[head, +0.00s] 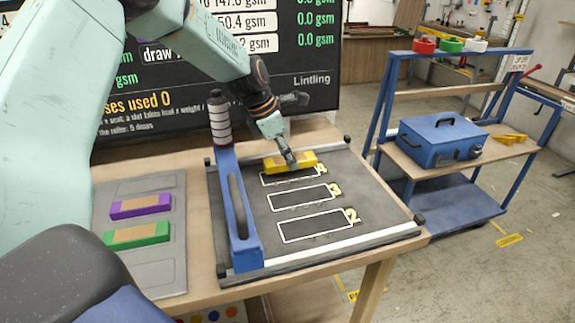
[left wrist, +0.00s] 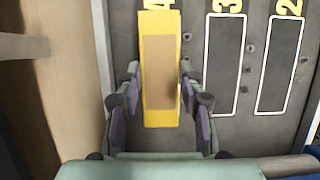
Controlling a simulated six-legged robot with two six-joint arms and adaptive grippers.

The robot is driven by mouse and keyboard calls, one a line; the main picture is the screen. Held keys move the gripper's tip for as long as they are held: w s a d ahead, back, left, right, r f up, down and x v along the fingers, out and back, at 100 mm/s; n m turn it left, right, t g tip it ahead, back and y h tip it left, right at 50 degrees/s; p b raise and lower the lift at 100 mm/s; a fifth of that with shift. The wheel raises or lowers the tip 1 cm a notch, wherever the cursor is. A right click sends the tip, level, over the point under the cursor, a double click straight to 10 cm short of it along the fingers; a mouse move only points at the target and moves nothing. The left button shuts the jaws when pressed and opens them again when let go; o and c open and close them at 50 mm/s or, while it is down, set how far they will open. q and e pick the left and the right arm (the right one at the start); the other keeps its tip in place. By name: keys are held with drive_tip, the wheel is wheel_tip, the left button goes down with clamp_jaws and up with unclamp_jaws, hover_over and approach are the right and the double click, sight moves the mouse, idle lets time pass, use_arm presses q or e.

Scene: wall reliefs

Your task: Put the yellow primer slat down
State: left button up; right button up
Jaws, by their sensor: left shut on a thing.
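The yellow primer slat (head: 305,160) has a tan face and is at the farthest numbered outline of the dark board (head: 340,250). My left gripper (head: 288,160) is shut on the slat from above. In the left wrist view the slat (left wrist: 158,105) lies between the two fingers of the gripper (left wrist: 159,70), at the slot marked 4. In the head view part of that slot's white outline shows at the slat's near side. I cannot tell whether the slat touches the board. My right gripper is not in view.
Outlined slots 3 (head: 304,197) and 2 (head: 316,226) are empty. A blue slotted bar (head: 240,225) stands along the board's left side. A grey tray (head: 165,277) at left holds a purple slat (head: 140,206) and a green slat (head: 137,235). A blue trolley (head: 450,203) stands at right.

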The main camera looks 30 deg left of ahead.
use_arm(q)
drive_tip(key=shift+s+f+b, duration=0.2)
drive_tip(key=shift+f+b, duration=0.15)
drive_tip(key=shift+f, duration=0.8)
drive_tip(key=shift+w, duration=0.15)
drive_tip(key=o, duration=0.7)
drive_tip(key=shift+f, duration=0.1)
drive_tip(key=o, duration=0.5)
drive_tip(key=shift+c, duration=0.2)
drive_tip(key=p+v, duration=0.4)
drive_tip(key=v, duration=0.8)
